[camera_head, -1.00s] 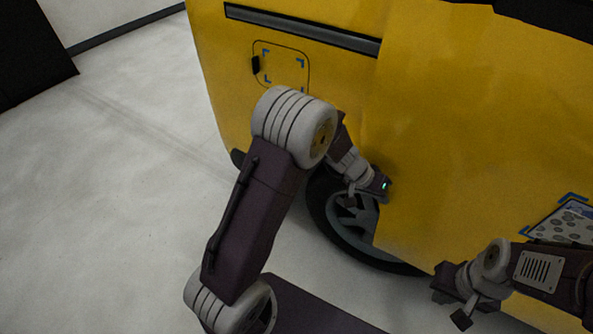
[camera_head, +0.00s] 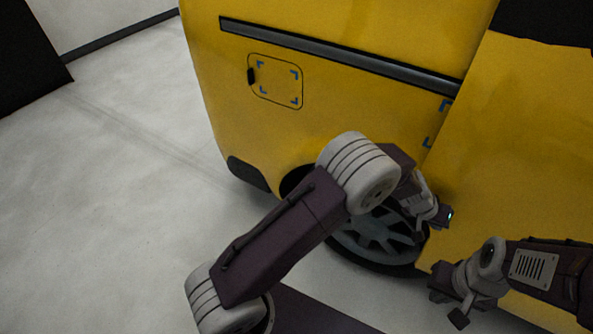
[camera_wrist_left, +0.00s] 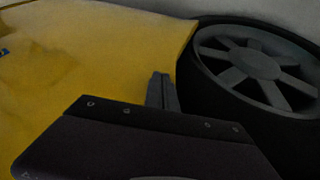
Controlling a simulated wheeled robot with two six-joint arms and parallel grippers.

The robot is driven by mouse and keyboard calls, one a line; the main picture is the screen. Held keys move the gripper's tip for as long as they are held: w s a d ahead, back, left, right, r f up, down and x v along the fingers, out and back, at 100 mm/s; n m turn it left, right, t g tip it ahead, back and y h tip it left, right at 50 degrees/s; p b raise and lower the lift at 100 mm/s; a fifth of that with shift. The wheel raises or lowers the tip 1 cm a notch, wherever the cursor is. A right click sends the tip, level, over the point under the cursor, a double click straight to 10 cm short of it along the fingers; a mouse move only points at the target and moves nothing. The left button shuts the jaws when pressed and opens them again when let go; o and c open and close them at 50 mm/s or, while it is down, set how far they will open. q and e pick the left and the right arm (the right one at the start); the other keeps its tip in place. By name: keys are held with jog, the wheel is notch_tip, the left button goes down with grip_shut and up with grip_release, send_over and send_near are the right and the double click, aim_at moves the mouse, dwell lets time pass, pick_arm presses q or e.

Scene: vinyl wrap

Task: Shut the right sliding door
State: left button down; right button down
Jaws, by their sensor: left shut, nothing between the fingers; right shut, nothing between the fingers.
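The yellow sliding door (camera_head: 525,130) stands out from the yellow van side at the right of the head view. Its left edge runs down beside my left gripper (camera_head: 441,216), which is shut and empty, close to that edge and in front of the wheel. In the left wrist view the shut fingers (camera_wrist_left: 162,92) lie near the door's edge (camera_wrist_left: 183,52); I cannot tell whether they touch it. My right gripper (camera_head: 448,296) is shut and empty, low in front of the door. The door's far end is out of view.
A dark rail (camera_head: 340,57) runs along the van side above a fuel flap (camera_head: 276,82). The wheel (camera_head: 375,240) is behind my left arm and also fills the right of the left wrist view (camera_wrist_left: 255,65). Grey floor (camera_head: 110,220) is clear at the left.

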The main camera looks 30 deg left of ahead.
pick_arm(q)
jog(key=shift+d+p, duration=0.5)
jog(key=shift+d, duration=0.85)
